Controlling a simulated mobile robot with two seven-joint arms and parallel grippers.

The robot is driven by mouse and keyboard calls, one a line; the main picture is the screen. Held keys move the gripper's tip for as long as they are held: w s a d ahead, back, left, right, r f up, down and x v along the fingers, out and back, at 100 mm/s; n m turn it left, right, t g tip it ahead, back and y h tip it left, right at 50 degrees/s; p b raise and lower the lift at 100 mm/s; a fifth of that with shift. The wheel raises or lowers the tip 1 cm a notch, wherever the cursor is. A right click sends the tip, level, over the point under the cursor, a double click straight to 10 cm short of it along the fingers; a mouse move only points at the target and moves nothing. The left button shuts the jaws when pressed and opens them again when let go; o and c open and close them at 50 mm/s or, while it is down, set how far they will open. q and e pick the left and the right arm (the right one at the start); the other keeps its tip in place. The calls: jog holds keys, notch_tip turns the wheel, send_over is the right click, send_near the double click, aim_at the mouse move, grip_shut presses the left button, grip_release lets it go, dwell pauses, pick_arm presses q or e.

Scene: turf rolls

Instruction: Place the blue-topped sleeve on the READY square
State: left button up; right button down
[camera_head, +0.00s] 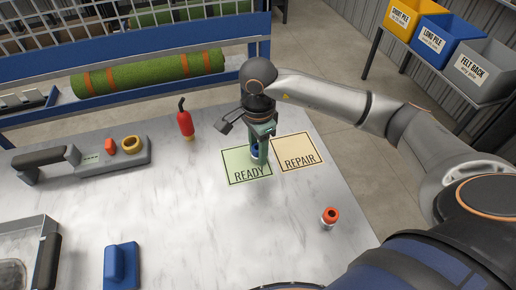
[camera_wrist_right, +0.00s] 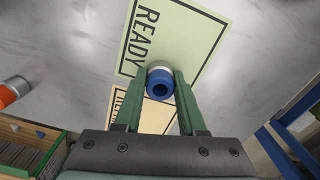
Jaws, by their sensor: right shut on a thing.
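The blue-topped sleeve (camera_wrist_right: 160,83) has a blue ring top and a pale body. My right gripper (camera_wrist_right: 160,92) is shut on it, one green finger on each side. In the head view the right gripper (camera_head: 259,150) points down at the READY square, and part of the blue top (camera_head: 254,151) shows beside a finger. The green READY square (camera_head: 238,161) lies on the table; the sleeve is over its edge area near the REPAIR square (camera_head: 298,151). I cannot tell whether the sleeve's base touches it. My left gripper is not in view.
An orange-topped sleeve (camera_head: 329,218) stands to the right on the marble table (camera_head: 190,215). A red bottle (camera_head: 185,121), a grey tool (camera_head: 80,160) and a blue block (camera_head: 121,266) are on the left. The table's middle is clear.

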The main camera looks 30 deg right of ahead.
jog(key=shift+f, duration=0.2)
jog(key=shift+c, duration=2.4)
grip_release()
jog(key=shift+r, duration=0.1)
jog(key=shift+r, duration=3.9)
